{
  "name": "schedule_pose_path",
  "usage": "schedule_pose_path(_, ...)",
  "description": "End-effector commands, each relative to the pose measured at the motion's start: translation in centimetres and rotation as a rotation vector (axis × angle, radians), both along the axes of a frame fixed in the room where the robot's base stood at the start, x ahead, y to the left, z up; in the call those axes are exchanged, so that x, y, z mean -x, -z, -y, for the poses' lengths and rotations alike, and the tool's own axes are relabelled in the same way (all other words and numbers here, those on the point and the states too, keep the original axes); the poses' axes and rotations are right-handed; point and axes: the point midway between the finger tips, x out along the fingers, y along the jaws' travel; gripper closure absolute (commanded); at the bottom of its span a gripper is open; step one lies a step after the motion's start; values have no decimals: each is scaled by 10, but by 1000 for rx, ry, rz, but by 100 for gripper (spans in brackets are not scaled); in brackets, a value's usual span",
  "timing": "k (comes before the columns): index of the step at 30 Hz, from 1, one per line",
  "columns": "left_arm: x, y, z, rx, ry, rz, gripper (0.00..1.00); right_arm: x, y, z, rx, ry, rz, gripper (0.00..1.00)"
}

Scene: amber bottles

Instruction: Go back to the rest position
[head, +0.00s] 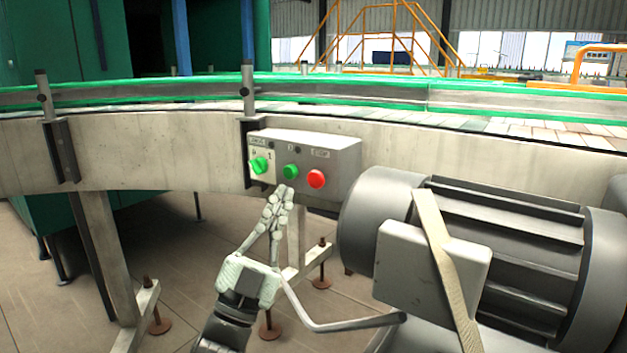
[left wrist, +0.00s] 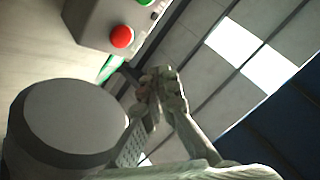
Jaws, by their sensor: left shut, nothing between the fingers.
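My left gripper (head: 284,192) is shut and empty, its fingertips pointing up just below the control box (head: 343,150). The box is grey and fixed to the side of the conveyor. I cannot tell whether the fingertips touch the box. My right gripper is not in view.
A large grey motor (head: 500,260) stands close at the right of my left gripper. The curved conveyor (head: 150,150) with green rails runs across behind, on metal legs (head: 105,250). Open floor (head: 40,290) shows at lower left. A yellow frame (head: 400,30) stands far back.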

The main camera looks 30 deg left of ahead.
Motion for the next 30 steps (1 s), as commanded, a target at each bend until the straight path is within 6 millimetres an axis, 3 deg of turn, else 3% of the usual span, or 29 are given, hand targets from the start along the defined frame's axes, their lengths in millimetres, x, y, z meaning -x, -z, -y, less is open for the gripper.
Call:
schedule_pose_path(19,0,0,0,0,0,0,100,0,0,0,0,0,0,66)
schedule_pose_path(22,-6,7,-1,15,0,-37,100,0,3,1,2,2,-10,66)
schedule_pose_path(26,-31,49,-6,98,0,-231,100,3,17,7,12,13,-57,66)
schedule_pose_path(29,-50,114,-8,199,-7,-486,100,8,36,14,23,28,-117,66)
schedule_pose_path(30,-53,145,-6,242,-12,-598,100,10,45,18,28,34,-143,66)
